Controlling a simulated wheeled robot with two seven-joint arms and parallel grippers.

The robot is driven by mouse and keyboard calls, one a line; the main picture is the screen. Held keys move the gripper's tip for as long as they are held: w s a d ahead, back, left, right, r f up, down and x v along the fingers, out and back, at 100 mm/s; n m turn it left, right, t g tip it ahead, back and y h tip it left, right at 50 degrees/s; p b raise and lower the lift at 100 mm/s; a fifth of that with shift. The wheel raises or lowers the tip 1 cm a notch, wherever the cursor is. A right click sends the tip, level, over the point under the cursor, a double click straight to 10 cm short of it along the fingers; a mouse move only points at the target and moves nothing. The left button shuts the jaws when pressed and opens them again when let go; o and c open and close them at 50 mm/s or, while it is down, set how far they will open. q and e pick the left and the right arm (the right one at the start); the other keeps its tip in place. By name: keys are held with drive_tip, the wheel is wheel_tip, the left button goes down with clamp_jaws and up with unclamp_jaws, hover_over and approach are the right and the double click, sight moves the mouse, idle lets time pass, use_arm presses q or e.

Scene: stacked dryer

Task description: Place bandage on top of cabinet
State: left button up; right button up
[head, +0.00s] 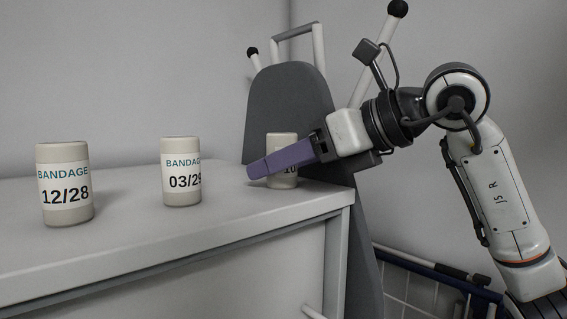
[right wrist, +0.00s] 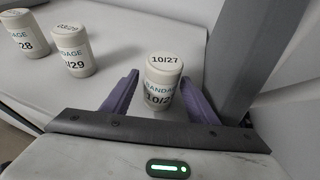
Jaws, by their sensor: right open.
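Three white bandage cylinders stand upright on the white cabinet top (head: 120,230). The one labelled 12/28 (head: 65,184) is at the left, the one labelled 03/29 (head: 181,171) is in the middle. The third (head: 284,140), labelled 10/27, stands near the right end, partly hidden behind my right gripper (head: 252,172). In the right wrist view the 10/27 bandage (right wrist: 163,82) stands between the two purple fingers of my right gripper (right wrist: 165,88). The fingers are open, with a gap on each side of it. My left gripper is not in view.
A dark grey panel (head: 285,95) with white poles rises behind the cabinet's right end. A blue-rimmed wire basket (head: 430,268) is below, to the right of the cabinet. The cabinet top between the bandages is clear.

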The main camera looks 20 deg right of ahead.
drive_tip(key=shift+d+r, duration=0.1)
drive_tip(key=shift+r, duration=0.1)
drive_tip(key=v, duration=1.2)
